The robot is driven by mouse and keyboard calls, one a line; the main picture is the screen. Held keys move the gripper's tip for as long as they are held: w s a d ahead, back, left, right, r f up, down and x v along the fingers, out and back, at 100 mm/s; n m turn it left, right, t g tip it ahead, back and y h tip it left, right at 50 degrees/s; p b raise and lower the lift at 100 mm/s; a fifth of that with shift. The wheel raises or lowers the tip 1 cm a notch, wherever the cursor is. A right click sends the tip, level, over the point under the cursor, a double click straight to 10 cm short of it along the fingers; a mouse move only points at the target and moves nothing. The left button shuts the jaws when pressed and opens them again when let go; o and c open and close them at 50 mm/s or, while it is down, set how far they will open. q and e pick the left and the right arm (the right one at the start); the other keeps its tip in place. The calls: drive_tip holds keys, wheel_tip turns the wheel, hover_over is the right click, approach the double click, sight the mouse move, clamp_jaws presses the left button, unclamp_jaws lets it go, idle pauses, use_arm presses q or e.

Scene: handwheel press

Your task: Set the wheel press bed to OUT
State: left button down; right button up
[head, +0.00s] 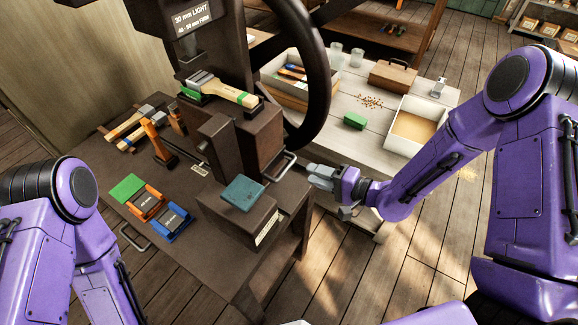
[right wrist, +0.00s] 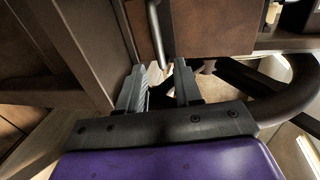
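The dark wheel press stands on a brown bench, with its large black handwheel (head: 322,75) at the right. A metal bar handle (head: 284,165) sticks out at the right side of the press base; it also shows in the right wrist view (right wrist: 156,35). My right gripper (head: 312,174) is just right of this handle. In the right wrist view its fingers (right wrist: 161,75) are apart, with the handle's near end in line with the gap; I see no grip on it. A teal block (head: 243,193) sits on a dark box with a label. My left gripper is outside the view.
Orange (head: 145,202) and blue (head: 172,223) holders and a green block (head: 127,187) lie on the bench's left. Wooden-handled tools lie behind them. A pale table (head: 375,88) with trays stands behind my right arm. Open floor lies in front.

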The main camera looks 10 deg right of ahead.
sight(290, 167)
drive_tip(key=p+x, duration=0.1)
drive_tip(key=x, duration=0.8)
drive_tip(key=shift+a, duration=0.1)
clamp_jaws()
